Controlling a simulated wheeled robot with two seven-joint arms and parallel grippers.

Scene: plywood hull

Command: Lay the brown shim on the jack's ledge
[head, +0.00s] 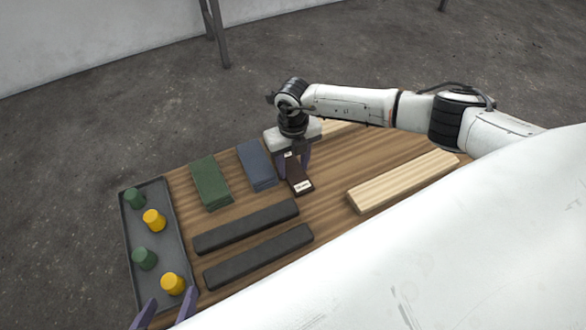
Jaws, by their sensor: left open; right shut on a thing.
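The brown shim (294,172) is a dark brown flat strip with pale labels. My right gripper (293,170) is shut on it, at the far part of the wooden table, right of the blue-grey stack. I cannot tell whether the shim touches the tabletop. My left gripper (167,311) shows only its two purple fingertips at the bottom left, apart and empty, by the near end of the grey tray. I cannot make out the jack or its ledge in this view.
The wooden table (325,210) holds a green stack (209,184), a blue-grey stack (257,165), two dark bars (246,226) and a pale wooden block (403,180). The grey tray (163,194) holds green and yellow pegs. Tabletop between the shim and pale block is clear.

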